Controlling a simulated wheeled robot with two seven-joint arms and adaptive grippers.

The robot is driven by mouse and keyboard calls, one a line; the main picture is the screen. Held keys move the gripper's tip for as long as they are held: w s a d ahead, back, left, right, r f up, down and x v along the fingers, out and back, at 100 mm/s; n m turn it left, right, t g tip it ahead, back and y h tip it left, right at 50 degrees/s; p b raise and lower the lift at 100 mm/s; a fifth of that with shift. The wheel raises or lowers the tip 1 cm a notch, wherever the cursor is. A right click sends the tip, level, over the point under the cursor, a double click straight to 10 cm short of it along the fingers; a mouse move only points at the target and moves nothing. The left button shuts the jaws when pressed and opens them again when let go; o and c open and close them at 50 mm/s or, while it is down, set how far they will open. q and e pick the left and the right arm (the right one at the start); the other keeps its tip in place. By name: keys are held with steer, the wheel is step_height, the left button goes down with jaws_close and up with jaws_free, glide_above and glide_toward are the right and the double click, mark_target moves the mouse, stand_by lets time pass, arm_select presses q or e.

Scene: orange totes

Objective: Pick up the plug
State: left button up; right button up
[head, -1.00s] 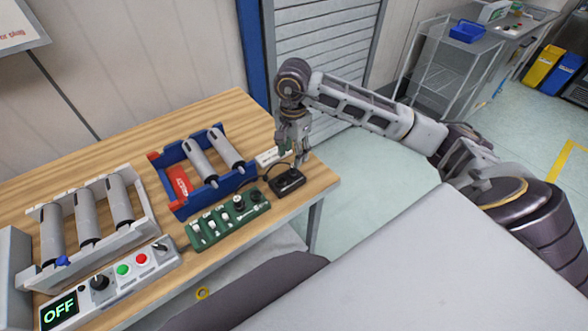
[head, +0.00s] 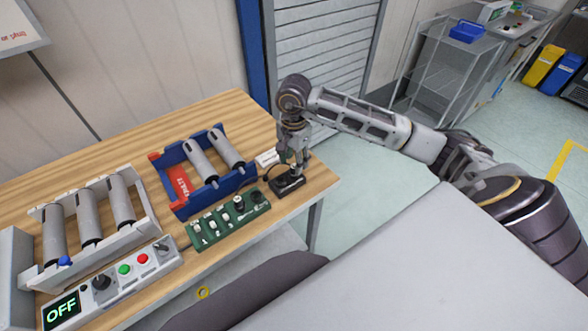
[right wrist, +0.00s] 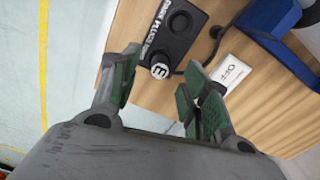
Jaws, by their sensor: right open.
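The plug (right wrist: 160,71), a round dark piece with a pale top marked with a letter, shows in the right wrist view at the near end of a black holder block (right wrist: 180,32). In the head view the block (head: 287,186) lies near the right edge of the wooden table, and my gripper mostly hides the plug. My right gripper (head: 293,166) points down just above the block. In the right wrist view its green-padded fingers (right wrist: 160,78) are open, one on each side of the plug, with nothing held. My left gripper is out of view.
A green socket strip (head: 228,218) lies left of the block, with a black cable between them. A white OFF card (right wrist: 232,72) lies close by. A blue tote (head: 175,200) with grey cylinders, a white rack (head: 148,210) and a control panel (head: 120,288) stand further left.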

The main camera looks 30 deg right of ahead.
step_height(320, 180, down, 2)
steer(key=shift+f, duration=0.15)
steer(key=shift+d+f, duration=0.1)
steer(key=shift+f, duration=0.35)
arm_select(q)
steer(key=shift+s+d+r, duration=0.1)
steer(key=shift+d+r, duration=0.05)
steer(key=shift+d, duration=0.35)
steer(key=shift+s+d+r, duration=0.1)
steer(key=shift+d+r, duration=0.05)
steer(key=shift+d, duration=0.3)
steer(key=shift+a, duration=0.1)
arm_select(e)
steer(key=shift+c, duration=0.2)
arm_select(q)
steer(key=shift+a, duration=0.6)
arm_select(e)
jaws_close()
